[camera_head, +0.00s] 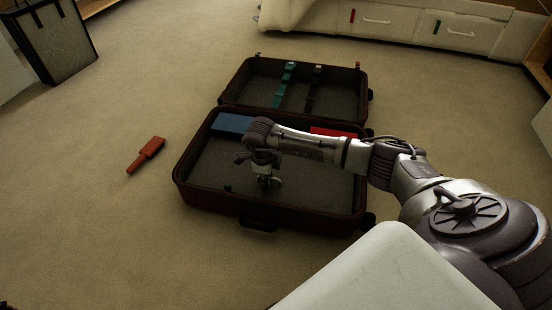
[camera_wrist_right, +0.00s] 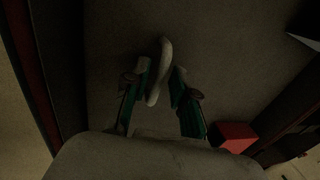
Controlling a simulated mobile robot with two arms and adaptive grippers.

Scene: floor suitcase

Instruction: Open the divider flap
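The suitcase (camera_head: 212,202) lies open on the floor. A grey panel, seemingly the divider flap (camera_head: 325,190), shows in its near half; the wrist view shows a grey surface (camera_wrist_right: 230,60) below my gripper. A pale curved loop (camera_wrist_right: 163,62) stands between my right fingers in the right wrist view. My right gripper (camera_head: 268,181) points down over the middle of the near half. Its fingers (camera_wrist_right: 161,78) are apart, one on each side of the loop. The left finger looks close to it; I cannot tell if it touches. My left gripper is not in view.
A blue item (camera_head: 232,122) and a red item (camera_head: 333,132) lie along the far side of the near half. The lid (camera_head: 340,92) stands open behind, with green and dark straps. A red object (camera_head: 146,154) lies on the floor at left. Drawers stand at the back.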

